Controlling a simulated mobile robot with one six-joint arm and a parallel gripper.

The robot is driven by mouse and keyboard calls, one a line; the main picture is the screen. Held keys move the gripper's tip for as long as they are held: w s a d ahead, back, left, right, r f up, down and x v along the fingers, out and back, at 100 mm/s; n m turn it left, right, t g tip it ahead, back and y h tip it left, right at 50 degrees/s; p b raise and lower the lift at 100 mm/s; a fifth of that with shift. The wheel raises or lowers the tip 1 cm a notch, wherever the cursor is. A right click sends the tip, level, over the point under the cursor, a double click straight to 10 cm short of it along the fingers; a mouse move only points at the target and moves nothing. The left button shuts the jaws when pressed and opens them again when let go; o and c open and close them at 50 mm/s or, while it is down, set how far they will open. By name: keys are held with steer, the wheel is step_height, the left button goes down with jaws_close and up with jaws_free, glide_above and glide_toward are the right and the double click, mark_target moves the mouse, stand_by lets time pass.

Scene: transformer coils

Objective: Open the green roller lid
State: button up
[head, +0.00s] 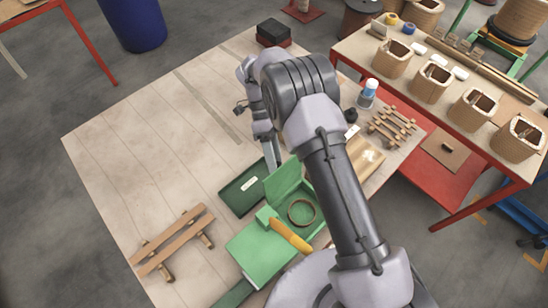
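A light green box-like roller unit (262,254) stands near the front of the wooden table. A green panel (286,181) stands raised at its far side; I take it for the lid, but cannot be sure. A brown ring (301,212) lies in the green recess in front of this panel. A yellow-orange tool or handle (289,235) lies across the unit's near right part. My gripper (271,161) points down just behind and left of the raised panel. It is small and partly hidden, so I cannot tell whether its fingers touch the panel or are open.
A dark green tray (238,200) with a white label lies left of the panel. Wooden slats (175,238) lie at front left, a wooden rack (390,126) and a bottle (368,92) at right. A black box (273,34) stands at the back. The table's left middle is clear.

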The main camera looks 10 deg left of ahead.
steer(key=p+v, duration=0.1)
steer(key=v, duration=0.6)
steer(key=shift+w+r, duration=0.2)
steer(key=shift+r, duration=0.05)
